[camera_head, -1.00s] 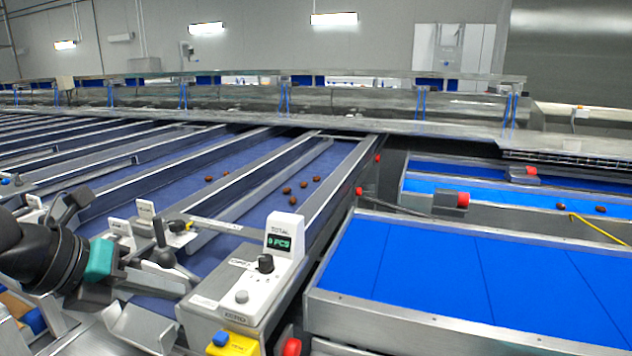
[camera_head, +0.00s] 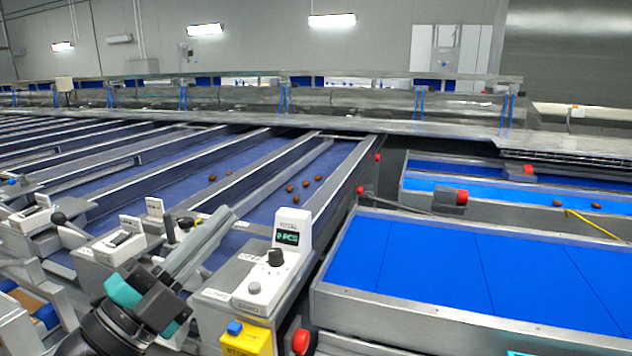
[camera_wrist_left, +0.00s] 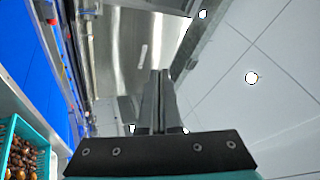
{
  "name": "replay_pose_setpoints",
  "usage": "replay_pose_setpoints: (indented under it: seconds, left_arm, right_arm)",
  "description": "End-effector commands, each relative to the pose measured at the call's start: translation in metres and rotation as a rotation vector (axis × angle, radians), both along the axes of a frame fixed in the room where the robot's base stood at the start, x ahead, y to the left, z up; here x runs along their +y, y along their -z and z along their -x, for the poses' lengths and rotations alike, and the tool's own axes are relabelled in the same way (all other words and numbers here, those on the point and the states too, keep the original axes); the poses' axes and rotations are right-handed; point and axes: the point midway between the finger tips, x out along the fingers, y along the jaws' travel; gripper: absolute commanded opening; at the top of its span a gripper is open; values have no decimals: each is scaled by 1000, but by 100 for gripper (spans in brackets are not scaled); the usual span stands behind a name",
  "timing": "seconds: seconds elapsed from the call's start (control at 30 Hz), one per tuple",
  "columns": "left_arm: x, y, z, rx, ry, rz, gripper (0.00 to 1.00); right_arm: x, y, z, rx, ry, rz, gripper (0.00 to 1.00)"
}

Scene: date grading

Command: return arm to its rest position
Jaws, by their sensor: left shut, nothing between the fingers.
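My left gripper (camera_head: 222,218) comes in from the lower left, with a black and teal body and grey fingers. The fingers are shut together, hold nothing, and point up and to the right. In the head view they overlap the control boxes at the near ends of the lanes, left of the white box with the green display (camera_head: 288,237). In the left wrist view the shut fingers (camera_wrist_left: 159,75) stand in front of the ceiling and steel structure. My right gripper is not seen.
Several dates (camera_head: 291,188) lie on the blue lanes. A wide blue belt with a metal rim (camera_head: 470,325) fills the right. A yellow box (camera_head: 247,340) and red button (camera_head: 301,341) are at the near edge. A teal crate (camera_wrist_left: 47,135) of dates shows in the wrist view.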

Motion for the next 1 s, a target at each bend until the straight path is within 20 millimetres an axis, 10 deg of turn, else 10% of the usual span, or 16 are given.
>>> replay_pose_setpoints:
  seconds: [0.17, 0.43, 0.7, 1.0]
  left_arm:
    - [54, 45, -18, 243, -251, 331, 0]
    - [105, 189, 6, 792, -630, 640, 0]
    - [85, 321, 104, 1416, -860, 719, 0]
    - [39, 383, 203, 1909, -905, 661, 0]
  right_arm:
    - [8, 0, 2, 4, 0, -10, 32]
    - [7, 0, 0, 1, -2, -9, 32]
    - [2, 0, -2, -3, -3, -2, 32]
    - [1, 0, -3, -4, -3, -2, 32]
